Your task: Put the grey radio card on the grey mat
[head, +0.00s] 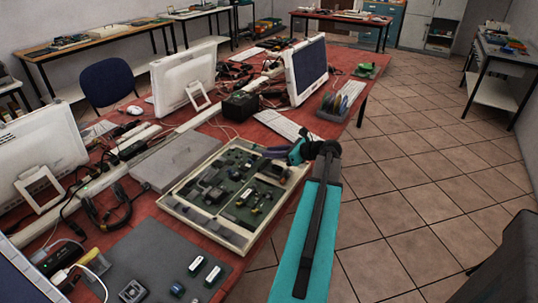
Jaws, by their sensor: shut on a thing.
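The grey mat (152,246) lies on the red bench at the bottom of the view, with several small parts on it. My gripper (272,152) is at the far right corner of an open computer case (238,240). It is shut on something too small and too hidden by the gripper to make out. I cannot pick out the grey radio card for sure. The mat is nearer the camera and to the left of my gripper.
Small green modules (200,268) and a dark square part (132,291) sit on the mat's front half. Its back half looks clear. A grey closed laptop (180,160), headphones (108,212) and cables lie behind. A monitor (306,70) and keyboard (284,125) stand beyond the case.

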